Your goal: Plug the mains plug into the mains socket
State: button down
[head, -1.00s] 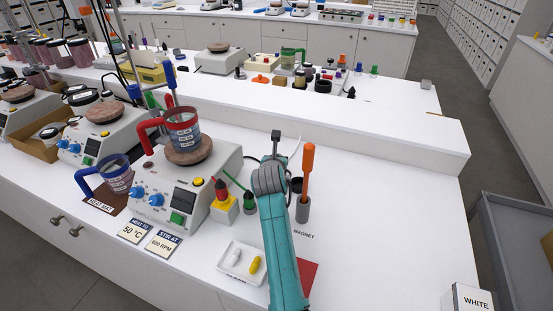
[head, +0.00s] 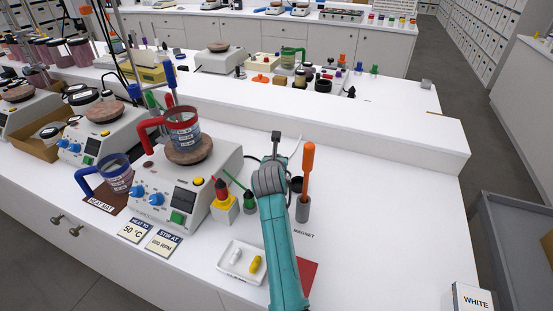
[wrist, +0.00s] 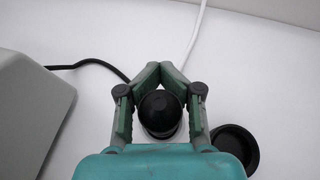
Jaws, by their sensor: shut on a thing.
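My gripper (wrist: 160,78) is shut on a round black body, which looks like the mains plug (wrist: 160,112). In the wrist view a black cord (wrist: 92,62) runs from the hotplate side on the left to behind the left finger. A white lead (wrist: 198,32) comes down from the top and passes out of sight behind the fingertips. The mains socket is not clearly visible; whether it lies under the plug, and whether they touch, I cannot tell. In the head view my arm hides the gripper and the plug.
A round black open cup (wrist: 235,148) stands close to the right finger. The hotplate (head: 195,190) carries a red-handled beaker. A grey holder (head: 303,209) with an orange-handled tool stands right of my arm. A white tray (head: 228,270) lies in front.

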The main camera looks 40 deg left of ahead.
jog(key=shift+s+f, duration=0.15)
jog(key=shift+f, duration=0.55)
jog(key=c, duration=0.7)
grip_release()
jog(key=shift+f, duration=0.1)
jog(key=shift+s+d, duration=0.1)
jog(key=shift+w+r+v, duration=0.1)
jog(key=shift+r+v, duration=0.15)
jog(key=shift+v, duration=1.1)
jog(key=shift+w+r+v, duration=0.1)
jog(key=shift+r+v, duration=0.15)
jog(key=shift+v, duration=1.1)
jog(key=shift+w+r+v, duration=0.1)
jog(key=shift+r+v, duration=0.15)
jog(key=shift+v, duration=1.1)
